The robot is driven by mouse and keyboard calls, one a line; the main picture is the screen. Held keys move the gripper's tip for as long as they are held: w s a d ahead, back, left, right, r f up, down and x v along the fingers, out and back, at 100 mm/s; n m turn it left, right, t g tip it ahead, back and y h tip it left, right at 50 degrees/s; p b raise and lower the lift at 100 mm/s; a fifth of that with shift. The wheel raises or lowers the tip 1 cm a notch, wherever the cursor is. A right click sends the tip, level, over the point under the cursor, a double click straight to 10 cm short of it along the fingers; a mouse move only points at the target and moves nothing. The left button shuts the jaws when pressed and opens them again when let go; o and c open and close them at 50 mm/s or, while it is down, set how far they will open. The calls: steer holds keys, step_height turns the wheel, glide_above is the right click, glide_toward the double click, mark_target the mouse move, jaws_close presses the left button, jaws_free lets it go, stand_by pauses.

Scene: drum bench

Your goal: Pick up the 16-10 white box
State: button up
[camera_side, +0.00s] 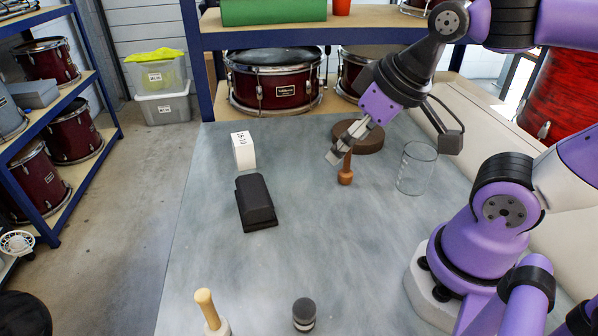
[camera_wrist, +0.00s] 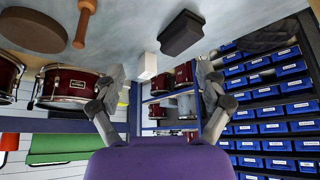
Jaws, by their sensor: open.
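The white box (camera_side: 243,150) with dark "16-10" lettering on its top stands on the grey bench, left of centre in the side view. In the wrist view the white box (camera_wrist: 147,66) shows in the upper middle, beyond and between the fingers. My gripper (camera_side: 338,158) is open and empty, above the bench and well to the right of the white box in the side view. In the wrist view my gripper (camera_wrist: 160,70) has its two fingers spread wide apart. Nothing hides the box in the side view.
A black block (camera_side: 256,202) lies in front of the white box. A brown wooden pestle-like piece (camera_side: 345,176), a brown disc (camera_side: 366,136) and a glass beaker (camera_side: 417,168) stand near my gripper. A wooden-handled tool (camera_side: 207,309) and a dark cylinder (camera_side: 304,313) stand at the front.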

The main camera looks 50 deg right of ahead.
steer(key=m+h, duration=0.3)
steer(key=m, duration=0.4)
glide_above(242, 139)
steer(key=s+a, duration=0.3)
steer(key=s, duration=0.2)
step_height(242, 139, down, 4)
steer(key=shift+h, duration=0.3)
steer(key=x, duration=1.1)
steer(key=shift+f, duration=0.15)
steer(key=c, duration=1.3)
